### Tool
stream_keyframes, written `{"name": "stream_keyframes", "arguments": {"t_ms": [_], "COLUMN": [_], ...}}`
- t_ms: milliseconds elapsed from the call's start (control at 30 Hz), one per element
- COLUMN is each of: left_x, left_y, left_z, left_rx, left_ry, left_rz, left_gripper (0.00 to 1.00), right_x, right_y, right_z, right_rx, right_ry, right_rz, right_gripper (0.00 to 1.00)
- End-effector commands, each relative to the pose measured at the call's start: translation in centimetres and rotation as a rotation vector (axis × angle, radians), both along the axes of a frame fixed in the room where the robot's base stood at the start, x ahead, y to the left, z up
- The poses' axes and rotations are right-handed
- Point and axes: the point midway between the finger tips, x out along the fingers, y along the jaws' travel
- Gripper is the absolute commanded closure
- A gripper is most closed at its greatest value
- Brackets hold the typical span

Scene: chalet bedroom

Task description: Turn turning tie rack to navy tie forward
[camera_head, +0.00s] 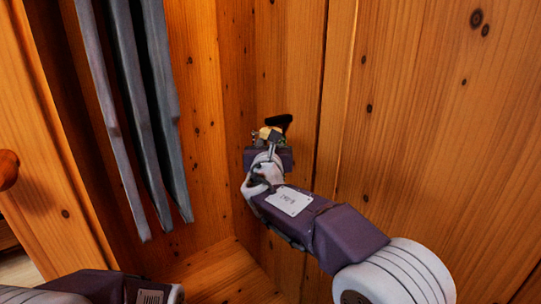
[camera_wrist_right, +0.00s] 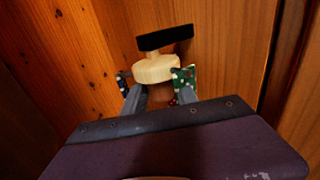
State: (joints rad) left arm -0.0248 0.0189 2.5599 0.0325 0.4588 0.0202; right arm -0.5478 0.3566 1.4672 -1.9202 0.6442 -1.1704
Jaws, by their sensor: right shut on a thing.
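The turning tie rack (camera_head: 268,132) is on the wooden wall inside the wardrobe, small and partly hidden behind my right gripper. In the right wrist view it shows as a pale round wooden hub (camera_wrist_right: 157,69) with a black bar (camera_wrist_right: 165,37) behind it. My right gripper (camera_wrist_right: 161,97) is shut on the rack's brownish part below the hub. A green dotted piece (camera_wrist_right: 185,82) is at the hub's right and a small dark piece (camera_wrist_right: 124,80) at its left. I cannot make out a navy tie. My left gripper is not in view.
Several long grey-blue hanging pieces (camera_head: 140,110) are at the left, apart from my right arm. Wooden walls (camera_head: 430,120) close in behind and at the right. A round wooden knob (camera_head: 8,169) is at the left edge. The wardrobe floor (camera_head: 225,275) looks bare.

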Motion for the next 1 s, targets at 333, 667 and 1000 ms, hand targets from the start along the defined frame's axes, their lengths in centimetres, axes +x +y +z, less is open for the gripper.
{"name": "stream_keyframes", "arguments": {"t_ms": [333, 667, 1000], "left_x": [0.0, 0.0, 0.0], "left_y": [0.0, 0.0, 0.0], "left_z": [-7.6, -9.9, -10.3], "left_rx": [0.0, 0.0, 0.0], "left_ry": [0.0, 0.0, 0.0], "left_rz": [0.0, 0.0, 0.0], "left_gripper": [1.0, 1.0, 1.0], "right_x": [0.1, 0.1, 0.0], "right_y": [-0.5, -0.4, -0.3], "right_z": [-0.6, -0.1, 0.1], "right_rx": [0.001, -0.001, -0.003], "right_ry": [-0.009, -0.002, -0.003], "right_rz": [0.304, 0.519, 0.619], "right_gripper": [1.0, 1.0, 1.0]}}
